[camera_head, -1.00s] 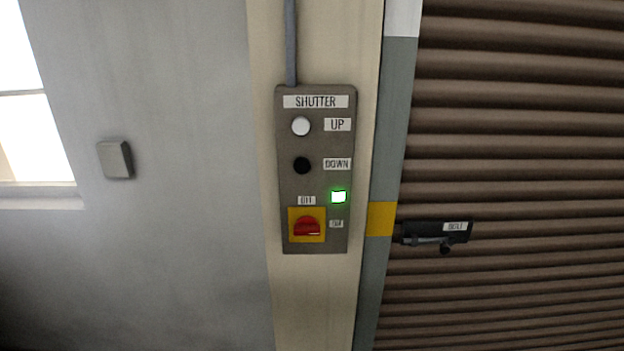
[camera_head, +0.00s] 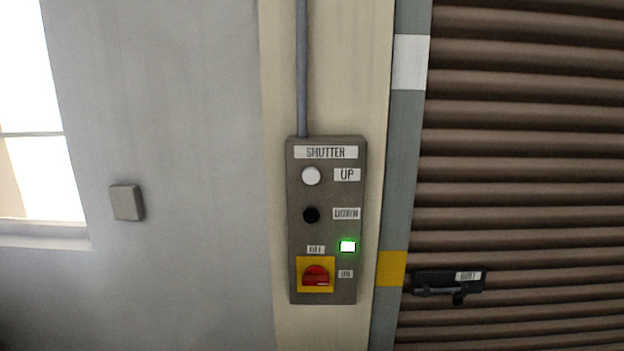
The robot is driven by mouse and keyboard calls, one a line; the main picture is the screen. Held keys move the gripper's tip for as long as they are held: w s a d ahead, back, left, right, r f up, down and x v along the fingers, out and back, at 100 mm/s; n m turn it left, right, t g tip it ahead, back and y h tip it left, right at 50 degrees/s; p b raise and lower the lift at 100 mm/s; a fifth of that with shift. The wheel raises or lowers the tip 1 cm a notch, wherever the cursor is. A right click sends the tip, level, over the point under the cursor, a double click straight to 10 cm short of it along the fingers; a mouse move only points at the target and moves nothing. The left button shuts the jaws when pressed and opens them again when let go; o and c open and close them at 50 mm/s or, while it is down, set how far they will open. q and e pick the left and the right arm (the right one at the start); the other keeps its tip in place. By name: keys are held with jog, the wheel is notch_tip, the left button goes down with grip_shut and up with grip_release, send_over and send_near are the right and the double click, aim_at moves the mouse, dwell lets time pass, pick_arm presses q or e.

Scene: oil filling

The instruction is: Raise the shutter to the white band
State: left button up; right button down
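The brown slatted shutter (camera_head: 530,150) fills the right side and covers its opening as far as I see; its lower edge is out of view. Its grey side rail (camera_head: 403,170) carries a white band (camera_head: 411,62) high up and a yellow band (camera_head: 391,268) lower down. The control panel (camera_head: 326,235) has a white UP button (camera_head: 311,176), a black DOWN button (camera_head: 311,215), a lit green lamp (camera_head: 348,246) and a red rotary switch (camera_head: 316,275) on a yellow plate marked OFF and ON. A dark bolt (camera_head: 448,282) sits at the shutter's left edge. Neither gripper is in view.
A grey conduit (camera_head: 302,70) runs up from the panel along the cream post (camera_head: 345,70). A small grey box (camera_head: 127,202) is on the wall at left, beside a bright window (camera_head: 35,110). Nothing stands in front of the panel.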

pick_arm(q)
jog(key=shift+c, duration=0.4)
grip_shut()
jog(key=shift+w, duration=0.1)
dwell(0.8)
